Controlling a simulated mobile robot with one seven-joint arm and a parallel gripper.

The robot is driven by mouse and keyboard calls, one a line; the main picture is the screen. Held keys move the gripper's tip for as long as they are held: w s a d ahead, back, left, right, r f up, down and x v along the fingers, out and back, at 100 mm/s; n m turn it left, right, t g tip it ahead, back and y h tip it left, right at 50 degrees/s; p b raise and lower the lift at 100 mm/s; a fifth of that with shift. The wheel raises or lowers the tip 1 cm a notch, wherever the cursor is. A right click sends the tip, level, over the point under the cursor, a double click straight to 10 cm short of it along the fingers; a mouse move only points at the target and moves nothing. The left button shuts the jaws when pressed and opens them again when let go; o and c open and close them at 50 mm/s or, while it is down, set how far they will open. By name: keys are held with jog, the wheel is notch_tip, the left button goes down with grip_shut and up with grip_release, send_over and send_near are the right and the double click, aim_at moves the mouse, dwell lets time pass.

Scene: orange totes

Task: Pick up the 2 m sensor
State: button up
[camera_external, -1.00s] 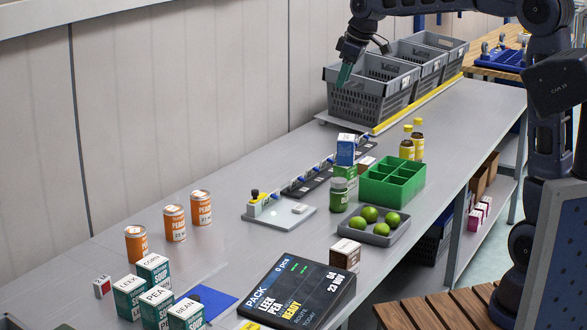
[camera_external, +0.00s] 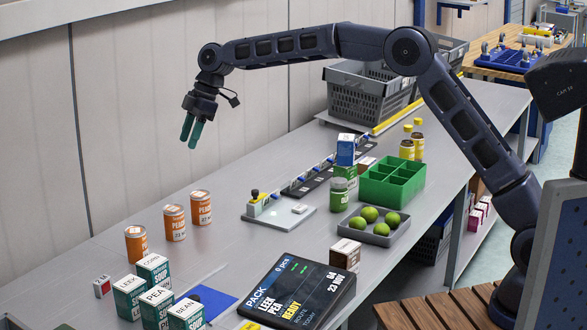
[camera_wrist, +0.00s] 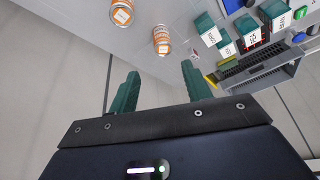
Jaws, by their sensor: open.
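A small white block with a red face (camera_external: 102,287) stands on the grey bench at the lower left, left of the soup boxes. Its label looks like "2 M", though it is too small to read surely. A small pale item beside the soup boxes in the wrist view (camera_wrist: 194,55) may be the same block. My gripper (camera_external: 191,138) is open and empty, its green fingers pointing down, high above the bench and above the orange cans. In the wrist view its two fingers (camera_wrist: 160,75) are apart with nothing between them.
Several soup boxes (camera_external: 153,269) stand right of the block. Orange cans (camera_external: 174,222) stand behind it. A dark order screen (camera_external: 298,293), a blue mat (camera_external: 205,301), a tray of limes (camera_external: 374,232) and a green divided box (camera_external: 390,184) lie further right. Grey crates (camera_external: 365,92) stand at the back.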

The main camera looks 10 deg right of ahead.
jog(key=s+a+f+n+g, duration=0.25)
jog(key=s+a+f, duration=0.35)
jog(key=a+f, duration=0.5)
jog(key=n, duration=0.4)
send_near(102, 279)
jog(key=shift+m+g, duration=0.25)
jog(key=shift+g, duration=0.1)
jog(key=x, duration=0.5)
jog(key=shift+w+a+f, duration=0.1)
jog(key=shift+a+f, duration=0.1)
jog(key=shift+a, duration=0.15)
jog(key=shift+d+x, duration=0.15)
jog(key=shift+x, duration=1.1)
jog(key=shift+d+x, duration=0.15)
jog(key=shift+x, duration=1.15)
jog(key=shift+w+f, duration=0.1)
grip_shut()
